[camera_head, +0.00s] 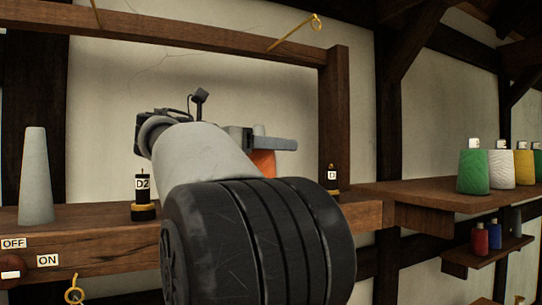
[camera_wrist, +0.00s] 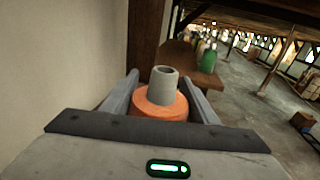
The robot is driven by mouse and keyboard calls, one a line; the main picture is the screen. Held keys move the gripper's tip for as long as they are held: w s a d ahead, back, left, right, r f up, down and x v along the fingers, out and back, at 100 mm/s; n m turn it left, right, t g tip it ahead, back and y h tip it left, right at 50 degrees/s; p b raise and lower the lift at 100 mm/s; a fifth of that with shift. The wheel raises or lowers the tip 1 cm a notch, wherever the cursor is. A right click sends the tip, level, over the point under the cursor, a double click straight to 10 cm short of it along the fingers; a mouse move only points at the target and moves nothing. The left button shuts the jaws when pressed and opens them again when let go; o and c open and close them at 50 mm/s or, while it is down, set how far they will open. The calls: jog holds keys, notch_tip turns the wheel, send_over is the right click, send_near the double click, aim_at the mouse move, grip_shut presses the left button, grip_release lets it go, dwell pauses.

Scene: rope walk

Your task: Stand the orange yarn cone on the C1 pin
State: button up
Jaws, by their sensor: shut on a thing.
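The orange yarn cone (camera_wrist: 160,105) is between the two fingers of my gripper (camera_wrist: 160,84), its bare grey tube end toward the wrist camera. In the head view a patch of the orange cone (camera_head: 263,162) shows below a grey finger of my gripper (camera_head: 272,144); my arm hides the rest. The cone is held above the wooden beam, near the wall. No pin with a readable C1 label is in view. A black pin marked D2 (camera_head: 143,197) stands on the beam left of my arm.
Another black pin (camera_head: 332,180), its label partly unreadable, stands right of my arm. A bare grey cone (camera_head: 36,176) stands at the left above OFF and ON plates. Green (camera_head: 473,170), white and yellow yarn cones line the right shelf (camera_head: 430,195). A wooden post (camera_head: 335,115) rises behind.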

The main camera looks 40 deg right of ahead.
notch_tip(320, 180, up, 8)
jog(key=shift+r, duration=0.25)
jog(key=shift+s, duration=0.2)
